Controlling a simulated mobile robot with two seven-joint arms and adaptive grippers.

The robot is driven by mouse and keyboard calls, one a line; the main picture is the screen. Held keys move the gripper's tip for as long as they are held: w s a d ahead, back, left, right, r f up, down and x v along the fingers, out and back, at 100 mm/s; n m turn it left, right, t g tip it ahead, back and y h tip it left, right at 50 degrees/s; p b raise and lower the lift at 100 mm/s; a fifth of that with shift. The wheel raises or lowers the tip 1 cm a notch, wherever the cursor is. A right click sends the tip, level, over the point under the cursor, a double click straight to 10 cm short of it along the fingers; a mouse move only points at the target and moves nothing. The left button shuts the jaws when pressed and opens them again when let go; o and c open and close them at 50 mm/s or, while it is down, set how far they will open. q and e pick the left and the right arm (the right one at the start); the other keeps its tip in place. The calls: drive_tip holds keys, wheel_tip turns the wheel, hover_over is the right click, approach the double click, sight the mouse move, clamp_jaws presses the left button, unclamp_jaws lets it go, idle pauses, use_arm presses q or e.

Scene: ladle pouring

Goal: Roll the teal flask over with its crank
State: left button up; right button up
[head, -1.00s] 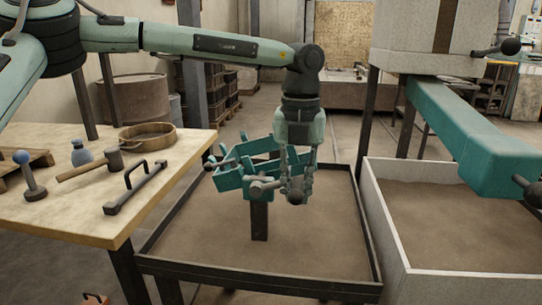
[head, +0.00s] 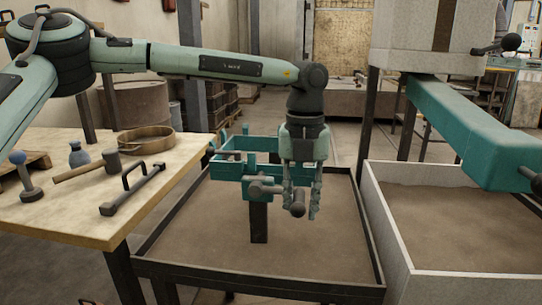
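The teal flask (head: 231,169) is an open box frame on a dark post (head: 259,222) above a black-rimmed sand tray. It looks about level. Its grey crank (head: 276,190) sits on the near side and ends in a dark knobbed handle (head: 298,209). My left gripper (head: 305,206) points straight down at the flask's right side, with its fingers around the crank handle. It appears shut on the handle, though the finger contact is partly hidden. My gripper and wrist hide the flask's right part. My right gripper is not in view.
A wooden table (head: 60,218) at left holds a mallet (head: 85,171), a round sieve (head: 146,140), a small bottle (head: 79,155) and a black handled tool (head: 133,188). A grey-walled sand bin (head: 400,252) and a teal beam (head: 470,133) stand at right.

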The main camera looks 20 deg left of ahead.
use_arm(q)
drive_tip(key=o, duration=0.5)
drive_tip(key=shift+a, duration=0.1)
drive_tip(key=shift+s+d+r+p, duration=0.1)
drive_tip(key=shift+s+r+p, duration=0.35)
drive_tip(key=shift+r, duration=0.7)
drive_tip(key=shift+s+d+r+p, duration=0.1)
drive_tip(key=shift+s+r+p, duration=0.35)
drive_tip(key=shift+r, duration=0.75)
drive_tip(key=shift+s+d+r+p, duration=0.1)
drive_tip(key=shift+s+r+p, duration=0.2)
drive_tip(key=shift+s+r, duration=0.6)
drive_tip(key=shift+w+r, duration=0.2)
drive_tip(key=shift+w, duration=0.1)
